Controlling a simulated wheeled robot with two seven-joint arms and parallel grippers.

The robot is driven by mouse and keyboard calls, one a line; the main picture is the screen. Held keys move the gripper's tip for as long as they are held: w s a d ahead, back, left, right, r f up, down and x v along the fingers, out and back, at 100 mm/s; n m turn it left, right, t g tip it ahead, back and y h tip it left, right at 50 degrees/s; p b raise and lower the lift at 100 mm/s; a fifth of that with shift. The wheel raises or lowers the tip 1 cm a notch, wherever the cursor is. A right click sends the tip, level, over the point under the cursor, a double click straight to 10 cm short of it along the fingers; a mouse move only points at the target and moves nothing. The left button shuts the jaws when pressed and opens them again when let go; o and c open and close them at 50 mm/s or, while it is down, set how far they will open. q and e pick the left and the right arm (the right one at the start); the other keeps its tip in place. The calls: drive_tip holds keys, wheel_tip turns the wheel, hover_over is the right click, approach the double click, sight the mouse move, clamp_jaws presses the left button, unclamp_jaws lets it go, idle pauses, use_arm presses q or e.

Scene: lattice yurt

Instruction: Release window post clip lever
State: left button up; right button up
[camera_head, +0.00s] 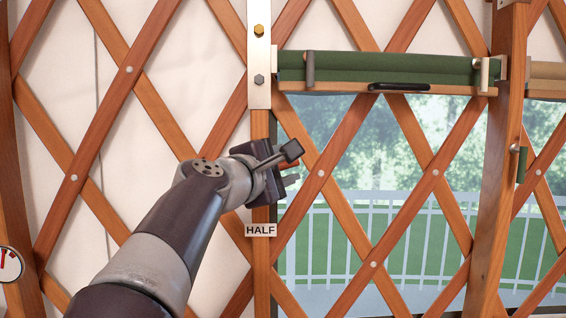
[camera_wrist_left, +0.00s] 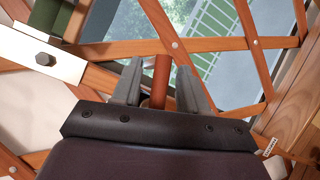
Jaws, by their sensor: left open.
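My left gripper (camera_head: 290,168) is at the wooden window post (camera_head: 260,274), above the "HALF" label (camera_head: 260,230). Its fingers are open. In the left wrist view an orange-red rod (camera_wrist_left: 161,76), which looks like the clip lever, stands between the two grey fingers (camera_wrist_left: 159,84); I see a gap on each side. Its lower end is hidden behind the gripper body. In the head view only a small orange-red bit shows between the fingers. The clip body is hidden by my gripper. My right gripper is not in view.
A metal plate (camera_head: 259,92) with two bolts is on the post above my gripper. A rolled green window cover (camera_head: 420,68) with a wooden bar and black handle (camera_head: 399,87) hangs at the top right. Crossed lattice slats surround the gripper. Another post (camera_head: 497,190) stands right.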

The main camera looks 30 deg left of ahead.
use_arm(q)
drive_tip(key=shift+w+d, duration=0.15)
drive_tip(key=shift+c, duration=0.5)
clamp_jaws()
drive_tip(key=m+g+p, duration=0.1)
drive_tip(key=p, duration=0.2)
drive_tip(key=shift+r, duration=0.15)
drive_tip(key=shift+f+m+g, duration=0.25)
drive_tip(key=shift+m+g, duration=0.15)
drive_tip(key=shift+m, duration=0.1)
drive_tip(key=shift+f, duration=0.25)
drive_tip(key=shift+f+y, duration=0.15)
drive_tip(key=shift+y, duration=0.15)
drive_tip(key=shift+o, duration=0.5)
unclamp_jaws()
